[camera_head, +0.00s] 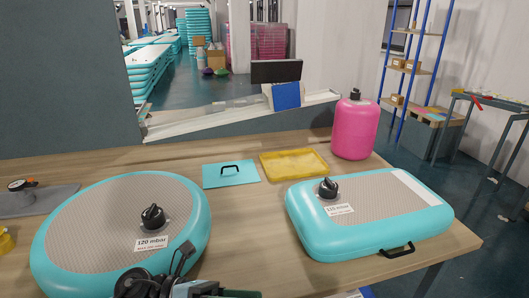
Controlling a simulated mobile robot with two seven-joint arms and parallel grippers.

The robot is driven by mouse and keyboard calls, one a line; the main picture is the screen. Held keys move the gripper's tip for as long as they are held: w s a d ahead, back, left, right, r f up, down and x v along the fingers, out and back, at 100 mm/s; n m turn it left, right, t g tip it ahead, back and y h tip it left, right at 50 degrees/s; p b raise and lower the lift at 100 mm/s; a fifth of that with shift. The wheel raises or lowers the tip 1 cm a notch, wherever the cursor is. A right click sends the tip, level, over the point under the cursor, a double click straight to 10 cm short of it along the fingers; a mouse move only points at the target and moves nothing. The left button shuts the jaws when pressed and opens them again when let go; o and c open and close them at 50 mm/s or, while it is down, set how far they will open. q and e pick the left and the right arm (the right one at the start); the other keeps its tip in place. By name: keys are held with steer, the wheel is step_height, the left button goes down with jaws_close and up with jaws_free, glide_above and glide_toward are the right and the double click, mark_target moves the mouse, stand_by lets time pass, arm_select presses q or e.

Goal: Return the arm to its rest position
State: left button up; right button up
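A dark mechanical part of mine, which looks like my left gripper (180,268), shows at the bottom edge, in front of the round turquoise inflatable (75,225). It overlaps the near rim of that inflatable in the picture. Most of this arm is cut off by the frame, and its finger opening is not clear. My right gripper is not in view. The round inflatable carries a black valve knob (153,217) and a 120 mbar label (151,243).
A rectangular turquoise inflatable (310,228) with a black valve lies at the right of the wooden table (240,225). Behind are a turquoise panel (230,176), a yellow tray (293,164) and a pink canister (355,128). Bare tabletop lies between the inflatables.

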arm_select(q)
steer(key=a+f+n+t+y, duration=0.5)
steer(key=f+n+t, duration=0.3)
steer(key=n, duration=0.8)
steer(key=a+f+n+t+y, duration=0.5)
steer(key=n+t, duration=0.5)
steer(key=n, duration=0.5)
steer(key=s+a+f+n+g+y, duration=0.3)
steer(key=s+f+n, duration=0.3)
steer(key=s+f, duration=0.3)
steer(key=s+a+f+n+g+y+p, duration=0.1)
steer(key=s+a+f+n+g+y, duration=0.2)
steer(key=s+f, duration=0.6)
steer(key=s+n+g, duration=0.1)
steer(key=s+n, duration=0.1)
steer(key=shift+a+f+n+g+y, duration=0.2)
steer(key=shift+f+n+g+y, duration=0.1)
steer(key=shift+n+y, duration=0.1)
